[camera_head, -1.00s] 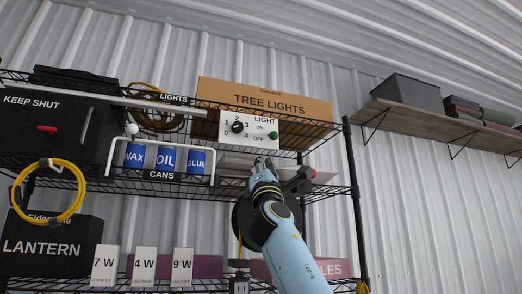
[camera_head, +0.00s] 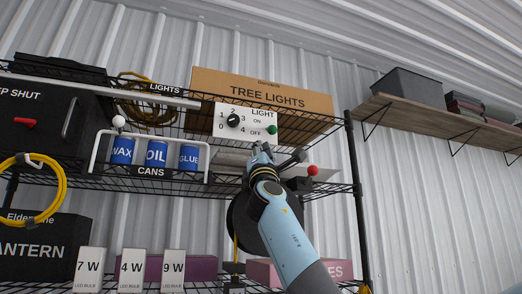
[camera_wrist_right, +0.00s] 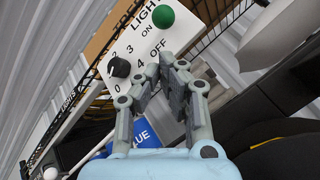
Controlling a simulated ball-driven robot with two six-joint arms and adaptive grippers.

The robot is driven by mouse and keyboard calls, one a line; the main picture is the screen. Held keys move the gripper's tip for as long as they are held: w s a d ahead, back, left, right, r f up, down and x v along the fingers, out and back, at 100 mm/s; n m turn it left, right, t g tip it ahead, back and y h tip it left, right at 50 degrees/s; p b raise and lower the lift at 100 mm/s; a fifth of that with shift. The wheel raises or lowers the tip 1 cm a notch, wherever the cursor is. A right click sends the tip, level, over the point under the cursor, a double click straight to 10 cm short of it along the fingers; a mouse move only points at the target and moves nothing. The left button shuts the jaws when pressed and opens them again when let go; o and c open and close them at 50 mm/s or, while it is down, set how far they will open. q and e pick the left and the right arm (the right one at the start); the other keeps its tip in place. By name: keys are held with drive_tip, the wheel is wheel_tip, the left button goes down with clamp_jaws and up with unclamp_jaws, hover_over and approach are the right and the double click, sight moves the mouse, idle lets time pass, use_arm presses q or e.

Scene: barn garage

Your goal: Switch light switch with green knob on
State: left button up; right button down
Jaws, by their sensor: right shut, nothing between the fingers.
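The white LIGHT panel (camera_head: 243,117) hangs at the front of the upper shelf and also fills the upper middle of the right wrist view (camera_wrist_right: 140,48). Its round green knob (camera_head: 272,130) is at the panel's right side, level with the OFF label in the head view; it also shows in the right wrist view (camera_wrist_right: 160,16). A black dial (camera_head: 233,120) sits left of it. My right gripper (camera_head: 262,147) is shut and empty, its fingertips (camera_wrist_right: 172,60) just below the panel's OFF side, apart from the knob. My left gripper is out of view.
A red-ended lever (camera_head: 312,171) sticks out just right of my right gripper. WAX, OIL and GLUE cans (camera_head: 156,153) stand behind a white rail on the left. A TREE LIGHTS box (camera_head: 300,97) is behind the panel.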

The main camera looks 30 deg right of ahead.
sight(270, 130)
drive_tip(key=p+x, duration=0.1)
drive_tip(key=x, duration=0.4)
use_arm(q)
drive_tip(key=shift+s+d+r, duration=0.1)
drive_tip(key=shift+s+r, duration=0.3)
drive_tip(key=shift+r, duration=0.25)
use_arm(e)
drive_tip(key=shift+w+r, duration=0.1)
drive_tip(key=shift+d, duration=0.1)
